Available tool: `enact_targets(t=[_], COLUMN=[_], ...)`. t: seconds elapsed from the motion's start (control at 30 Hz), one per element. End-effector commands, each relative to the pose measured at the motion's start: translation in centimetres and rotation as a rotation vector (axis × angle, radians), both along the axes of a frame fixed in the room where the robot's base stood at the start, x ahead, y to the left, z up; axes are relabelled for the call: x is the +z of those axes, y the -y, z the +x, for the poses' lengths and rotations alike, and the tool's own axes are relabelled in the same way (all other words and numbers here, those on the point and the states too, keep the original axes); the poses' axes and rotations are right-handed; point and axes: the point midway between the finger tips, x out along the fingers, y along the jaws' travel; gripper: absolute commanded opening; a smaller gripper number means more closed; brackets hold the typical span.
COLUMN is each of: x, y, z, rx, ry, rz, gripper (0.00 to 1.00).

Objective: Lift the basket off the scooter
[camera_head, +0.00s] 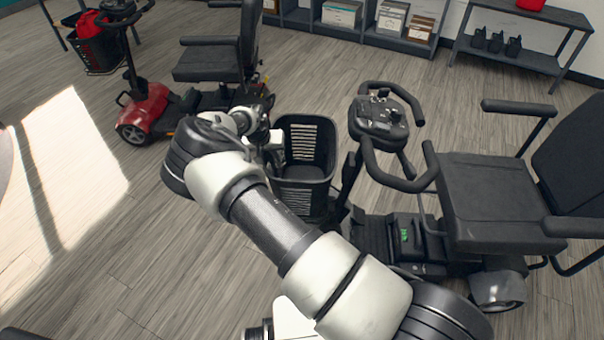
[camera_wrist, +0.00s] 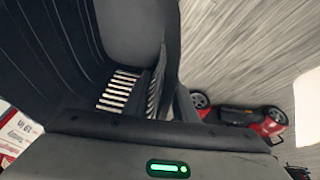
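The black basket (camera_head: 308,135) is on the front of the near scooter (camera_head: 380,120), left of its handlebars, upright and with its open top facing up. I see no items inside it. My gripper (camera_head: 272,147) is at the basket's left side, close to its rim; my arm hides much of it. In the wrist view the basket's dark wall (camera_wrist: 40,60) fills the left, with lit slots beside it. My gripper's body, with a green light, spans the bottom there. Whether its fingers touch or close on the rim is not clear.
A red scooter (camera_head: 148,108) with a dark seat stands at the back left, with another basket (camera_head: 97,50) near it. Low shelves (camera_head: 375,38) and a grey table (camera_head: 510,58) line the back. Wooden floor is clear at the left and behind the basket.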

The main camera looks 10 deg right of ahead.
Motion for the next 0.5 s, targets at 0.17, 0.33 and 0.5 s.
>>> enact_targets(t=[0.17,0.33,0.5], x=[-0.08,-0.25,-0.41], y=[-0.01,-0.01,0.00], z=[-0.02,-0.03,-0.03], rx=[0.000,0.000,0.000], ry=[0.000,-0.001,-0.001], rz=[0.000,0.000,0.000], gripper=[0.25,0.25,0.25])
